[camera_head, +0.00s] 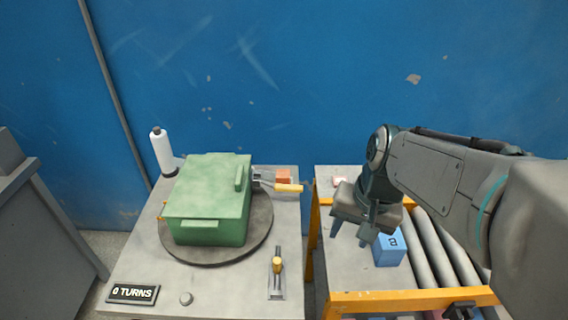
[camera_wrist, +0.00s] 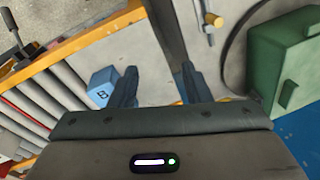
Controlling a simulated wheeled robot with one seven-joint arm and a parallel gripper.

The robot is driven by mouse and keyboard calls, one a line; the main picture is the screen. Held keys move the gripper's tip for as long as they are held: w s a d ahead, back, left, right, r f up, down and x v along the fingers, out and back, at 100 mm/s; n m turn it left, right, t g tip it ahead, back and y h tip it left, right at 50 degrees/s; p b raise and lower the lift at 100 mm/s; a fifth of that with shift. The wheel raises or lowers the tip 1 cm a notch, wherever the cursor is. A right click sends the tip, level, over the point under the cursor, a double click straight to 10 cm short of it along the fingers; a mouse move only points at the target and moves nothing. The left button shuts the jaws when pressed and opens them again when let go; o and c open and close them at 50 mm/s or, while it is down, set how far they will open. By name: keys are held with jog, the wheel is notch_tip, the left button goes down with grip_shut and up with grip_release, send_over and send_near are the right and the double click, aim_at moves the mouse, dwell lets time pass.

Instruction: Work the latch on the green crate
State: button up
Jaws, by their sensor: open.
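The green crate (camera_head: 210,195) sits closed on a round dark turntable (camera_head: 262,230) on the grey left table. It also shows at the right of the wrist view (camera_wrist: 285,65).
A blue block (camera_head: 389,250) marked with a letter stands beside the rollers (camera_head: 432,250). A gap separates the tables.

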jog(key=w+a+f+m+g+y+b, duration=0.1)
jog(key=w+a+f+m+y+b, duration=0.2)
jog(key=w, duration=0.4)
jog(key=w+a+f+m+g+y+b, duration=0.1)
jog(key=w+a+f+m+y+b, duration=0.1)
jog(key=w+m+y, duration=0.45)
jog(key=w+a+f+m+g+y+b, duration=0.1)
jog(key=w+a+f+m+y+b, duration=0.15)
jog(key=w, duration=0.65)
jog(key=w+d+f+m+t+y+b, duration=0.1)
jog(key=w+d+f+m+t+y, duration=0.2)
jog(key=w, duration=0.4)
jog(key=g+y, duration=0.1)
send_near(290, 186)
jog(key=a, duration=0.2)
jog(key=shift+g, duration=0.3)
jog(key=a, duration=0.4)
jog(key=a+f, duration=0.1)
jog(key=a, duration=0.1)
jog(key=shift+a+b, duration=0.3)
jog(key=shift+b, duration=0.1)
jog(key=shift+a, duration=0.75)
jog(key=shift+w, duration=0.1)
grip_shut()
